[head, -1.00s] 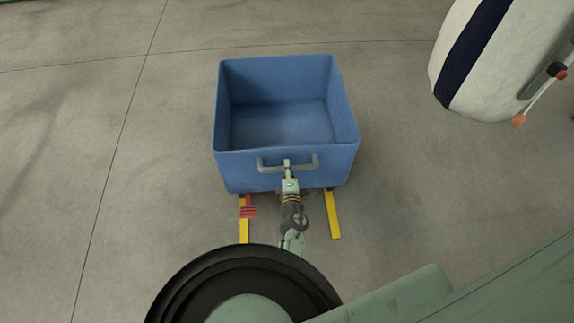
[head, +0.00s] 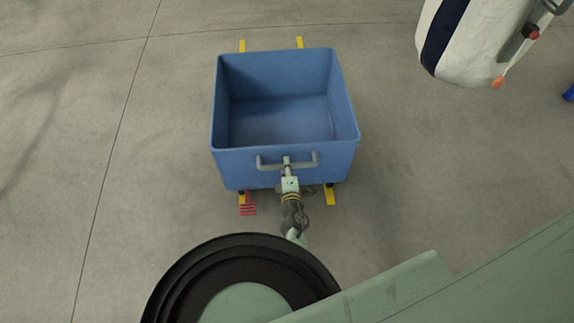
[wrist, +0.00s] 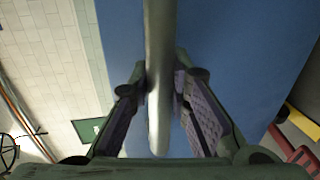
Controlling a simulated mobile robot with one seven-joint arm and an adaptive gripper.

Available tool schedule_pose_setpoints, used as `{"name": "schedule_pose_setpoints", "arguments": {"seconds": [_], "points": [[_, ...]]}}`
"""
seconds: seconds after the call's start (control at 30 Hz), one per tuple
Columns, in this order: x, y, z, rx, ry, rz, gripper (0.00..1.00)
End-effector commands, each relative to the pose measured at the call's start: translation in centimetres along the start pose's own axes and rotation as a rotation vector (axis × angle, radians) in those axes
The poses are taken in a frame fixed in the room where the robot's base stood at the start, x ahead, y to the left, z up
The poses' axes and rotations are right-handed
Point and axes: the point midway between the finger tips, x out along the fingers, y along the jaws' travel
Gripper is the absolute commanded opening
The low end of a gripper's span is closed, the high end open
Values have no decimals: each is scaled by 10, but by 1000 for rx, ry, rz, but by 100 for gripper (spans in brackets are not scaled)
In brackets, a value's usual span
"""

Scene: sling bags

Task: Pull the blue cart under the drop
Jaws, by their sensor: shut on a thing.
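The blue cart (head: 285,165) is an open, empty bin on the concrete floor in the head view, with a grey bar handle (head: 302,162) on its near wall. My gripper (head: 287,166) is shut on that handle at its middle. In the wrist view the handle (wrist: 159,60) runs between the two fingers of my gripper (wrist: 163,95), with the cart's blue wall (wrist: 240,50) behind it. The drop itself cannot be made out for certain.
A white bag with a dark blue stripe (head: 480,40) hangs or stands at the upper right, with a red-and-orange-ended rod beside it. The floor left of the cart is clear.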

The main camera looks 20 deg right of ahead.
Motion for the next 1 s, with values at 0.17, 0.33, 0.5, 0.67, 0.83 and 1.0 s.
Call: {"name": "schedule_pose_setpoints", "arguments": {"seconds": [0.17,0.33,0.5,0.67,0.83,1.0], "points": [[0,1,0,0,0,1,0],[0,1,0,0,0,1,18],[0,1,0,0,0,1,30],[0,0,0,0,0,1,38],[0,0,0,0,0,0,38],[-5,-1,0,0,0,-1,38]]}}
